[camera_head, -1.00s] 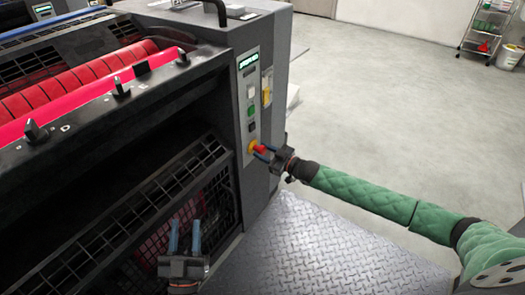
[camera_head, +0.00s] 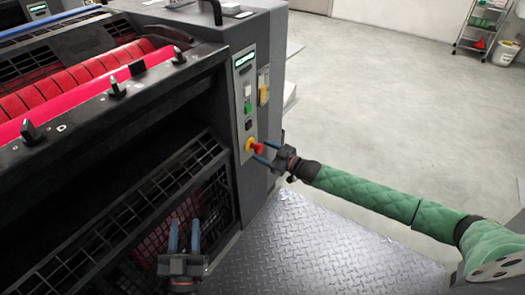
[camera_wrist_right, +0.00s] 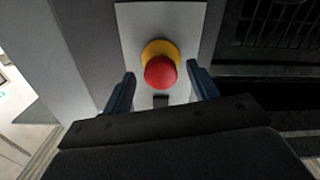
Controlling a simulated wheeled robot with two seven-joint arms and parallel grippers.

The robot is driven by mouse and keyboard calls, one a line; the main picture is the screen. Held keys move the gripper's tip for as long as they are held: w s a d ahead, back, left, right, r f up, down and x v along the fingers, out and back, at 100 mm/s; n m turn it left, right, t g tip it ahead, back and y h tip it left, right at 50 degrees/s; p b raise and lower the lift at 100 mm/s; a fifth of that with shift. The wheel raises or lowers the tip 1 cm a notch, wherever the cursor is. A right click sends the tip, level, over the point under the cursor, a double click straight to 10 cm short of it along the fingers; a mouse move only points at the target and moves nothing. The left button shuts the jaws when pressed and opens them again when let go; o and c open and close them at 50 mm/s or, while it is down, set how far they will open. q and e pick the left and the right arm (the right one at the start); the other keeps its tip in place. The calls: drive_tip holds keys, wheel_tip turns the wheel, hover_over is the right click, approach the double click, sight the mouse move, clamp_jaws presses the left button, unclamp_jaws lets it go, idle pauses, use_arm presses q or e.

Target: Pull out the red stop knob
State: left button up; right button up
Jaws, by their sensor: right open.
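The red stop knob (camera_head: 257,148) sits on a yellow collar low on the grey control panel of the machine. In the right wrist view the red knob (camera_wrist_right: 160,72) lies ahead, centred between the fingertips. My right gripper (camera_head: 268,150) is open, its blue fingers pointing at the knob from the right and slightly apart from it; it also shows in the right wrist view (camera_wrist_right: 160,88). My left gripper (camera_head: 184,235) is at the bottom in front of the lower mesh guard, its two blue fingers upright and apart, with nothing between them.
The panel (camera_head: 244,100) carries a green display, white, green and black buttons above the knob. Red rollers (camera_head: 70,90) and black levers are at upper left. A diamond-plate step (camera_head: 320,255) lies below my right arm. The floor on the right is clear up to a shelf rack (camera_head: 482,28).

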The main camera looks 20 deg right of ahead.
use_arm(q)
wheel_tip(320, 180, down, 8)
drive_tip(key=g, duration=0.2)
drive_tip(key=shift+w+d+g+y, duration=0.3)
drive_tip(key=shift+w+g, duration=0.05)
drive_tip(key=shift+g, duration=0.05)
use_arm(e)
drive_tip(key=v, duration=0.6)
drive_tip(key=shift+s+d, duration=0.15)
drive_tip(key=shift+s, duration=0.1)
use_arm(q)
drive_tip(key=shift+r, duration=0.15)
drive_tip(key=shift+s, duration=0.15)
